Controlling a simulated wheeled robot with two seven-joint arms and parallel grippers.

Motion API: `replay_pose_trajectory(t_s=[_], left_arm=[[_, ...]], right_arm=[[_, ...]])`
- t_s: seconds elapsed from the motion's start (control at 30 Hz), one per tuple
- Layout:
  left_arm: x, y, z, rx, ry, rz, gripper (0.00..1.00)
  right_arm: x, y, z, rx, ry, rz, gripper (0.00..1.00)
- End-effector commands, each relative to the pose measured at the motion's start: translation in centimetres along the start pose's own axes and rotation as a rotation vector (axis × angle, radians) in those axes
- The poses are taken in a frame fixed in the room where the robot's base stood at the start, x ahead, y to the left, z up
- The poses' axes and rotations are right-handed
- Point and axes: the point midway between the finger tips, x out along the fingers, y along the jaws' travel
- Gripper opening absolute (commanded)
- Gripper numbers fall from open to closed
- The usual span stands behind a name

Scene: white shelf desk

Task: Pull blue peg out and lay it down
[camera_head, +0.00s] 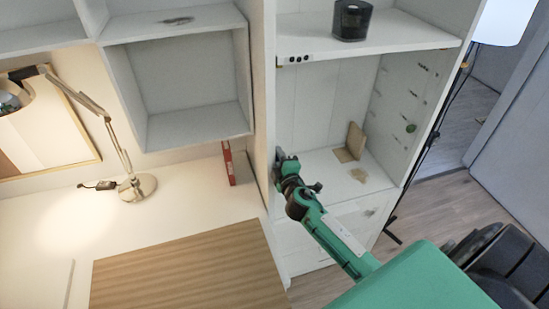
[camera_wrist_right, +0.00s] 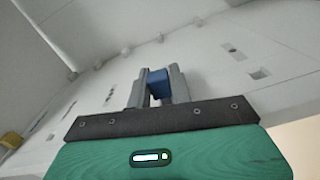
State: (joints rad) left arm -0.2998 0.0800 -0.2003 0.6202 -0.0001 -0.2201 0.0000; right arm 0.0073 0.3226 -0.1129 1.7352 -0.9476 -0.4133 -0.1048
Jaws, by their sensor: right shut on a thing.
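My right gripper (camera_head: 283,163) is at the left inner wall of the tall white shelf's middle compartment. In the right wrist view its two grey fingers (camera_wrist_right: 158,88) are shut on the blue peg (camera_wrist_right: 158,80), which shows as a short blue piece between them. The white panel lies right behind the peg; I cannot tell whether the peg still sits in it. The peg cannot be made out in the head view. My left gripper is not in view.
A green round piece (camera_head: 410,128) is on the right inner wall. A black cup (camera_head: 351,20) is on the shelf above. A lamp (camera_head: 137,187) stands on the left desk.

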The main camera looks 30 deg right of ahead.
Motion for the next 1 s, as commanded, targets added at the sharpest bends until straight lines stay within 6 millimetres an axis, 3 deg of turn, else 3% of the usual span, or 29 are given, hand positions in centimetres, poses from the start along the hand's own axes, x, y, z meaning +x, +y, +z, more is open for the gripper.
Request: replay_pose_trajectory(t_s=[0.1, 1.0], left_arm=[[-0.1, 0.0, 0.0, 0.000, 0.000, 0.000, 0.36], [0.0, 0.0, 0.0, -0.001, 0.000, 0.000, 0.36]], right_arm=[[0.2, 0.9, 0.3, 0.001, -0.002, 0.014, 0.00], [0.0, 0.5, 1.6, 0.000, -0.001, 0.002, 0.00]])
